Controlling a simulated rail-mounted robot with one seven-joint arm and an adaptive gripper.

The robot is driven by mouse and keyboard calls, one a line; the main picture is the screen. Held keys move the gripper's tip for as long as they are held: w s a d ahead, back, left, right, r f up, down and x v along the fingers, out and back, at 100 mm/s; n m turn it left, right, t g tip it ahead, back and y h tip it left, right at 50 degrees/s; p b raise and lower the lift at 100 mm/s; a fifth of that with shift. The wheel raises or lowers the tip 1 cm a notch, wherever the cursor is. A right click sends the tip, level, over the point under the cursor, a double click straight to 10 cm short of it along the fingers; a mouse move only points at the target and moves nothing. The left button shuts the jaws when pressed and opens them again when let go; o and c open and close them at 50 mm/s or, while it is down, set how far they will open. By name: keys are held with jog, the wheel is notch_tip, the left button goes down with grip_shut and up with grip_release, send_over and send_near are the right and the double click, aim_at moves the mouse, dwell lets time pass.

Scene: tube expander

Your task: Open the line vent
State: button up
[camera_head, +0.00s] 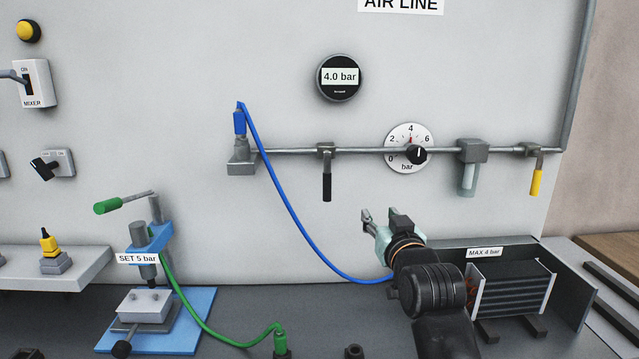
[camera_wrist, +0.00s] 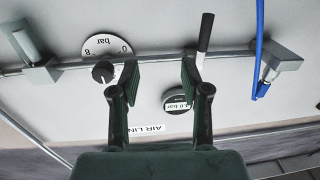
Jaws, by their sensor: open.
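The air line pipe (camera_head: 370,150) runs along the wall panel and carries two lever valves. One has a black handle (camera_head: 326,187) hanging straight down at the middle; it also shows in the wrist view (camera_wrist: 205,32). The other has a yellow handle (camera_head: 536,181) hanging down at the right end, out of the wrist view. Neither valve has a readable label. My gripper (camera_head: 378,214) is open and empty, below the pipe between these valves. In the wrist view the open fingers (camera_wrist: 159,72) point at the panel. The round display (camera_head: 339,77) reads 4.0 bar.
A dial with a black regulator knob (camera_head: 417,154) and a filter bowl (camera_head: 468,178) sit between the valves. A blue hose (camera_head: 290,205) hangs from the left port and passes behind my arm. A finned unit (camera_head: 510,292) stands low right.

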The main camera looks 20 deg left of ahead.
jog(key=n+g+y, duration=0.1)
jog(key=y, duration=0.1)
send_near(328, 187)
jog(key=p+x, duration=1.1)
jog(key=p, duration=0.7)
jog(key=shift+w, duration=0.1)
grip_shut()
